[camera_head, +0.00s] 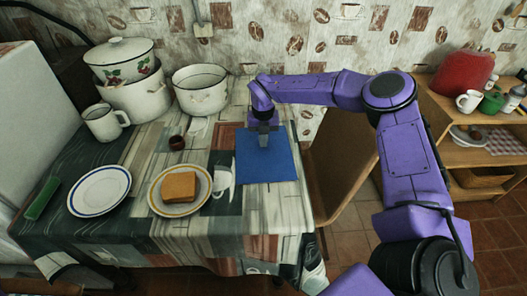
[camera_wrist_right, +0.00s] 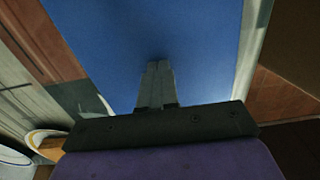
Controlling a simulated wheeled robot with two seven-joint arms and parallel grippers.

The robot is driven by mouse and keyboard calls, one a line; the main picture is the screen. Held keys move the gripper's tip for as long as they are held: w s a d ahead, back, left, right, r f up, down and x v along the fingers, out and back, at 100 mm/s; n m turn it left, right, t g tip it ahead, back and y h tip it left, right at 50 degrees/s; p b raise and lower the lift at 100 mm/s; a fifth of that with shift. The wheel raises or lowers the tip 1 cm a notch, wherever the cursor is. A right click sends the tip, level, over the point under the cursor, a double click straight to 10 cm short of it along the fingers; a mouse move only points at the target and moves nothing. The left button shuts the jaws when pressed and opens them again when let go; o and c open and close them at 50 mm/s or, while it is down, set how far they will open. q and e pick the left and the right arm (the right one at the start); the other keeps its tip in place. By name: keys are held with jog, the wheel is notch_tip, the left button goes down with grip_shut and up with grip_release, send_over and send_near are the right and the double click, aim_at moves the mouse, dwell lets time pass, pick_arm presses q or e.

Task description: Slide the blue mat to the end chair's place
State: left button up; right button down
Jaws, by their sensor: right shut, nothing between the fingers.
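The blue mat (camera_head: 267,166) lies flat on the table near its right end. It also fills the upper middle of the right wrist view (camera_wrist_right: 110,35). My right gripper (camera_head: 264,142) points down over the far half of the mat. Its fingers (camera_wrist_right: 156,72) are shut with nothing between them, and their tips are at or just above the mat; I cannot tell if they touch. A brown wooden chair (camera_head: 343,165) stands at the table's right end, partly behind my right arm. My left gripper is not in view.
A plate (camera_head: 207,202) with a bread-like block (camera_head: 180,187) and a white cloth-like item (camera_head: 222,181) lie left of the mat. Enamel pots (camera_head: 201,97) and a mug (camera_head: 101,124) stand behind. A narrow strip of table right of the mat is bare.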

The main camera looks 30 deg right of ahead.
notch_tip(320, 180, up, 6)
jog(key=p, duration=0.3)
jog(key=shift+r+p, duration=0.15)
jog(key=shift+p, duration=0.15)
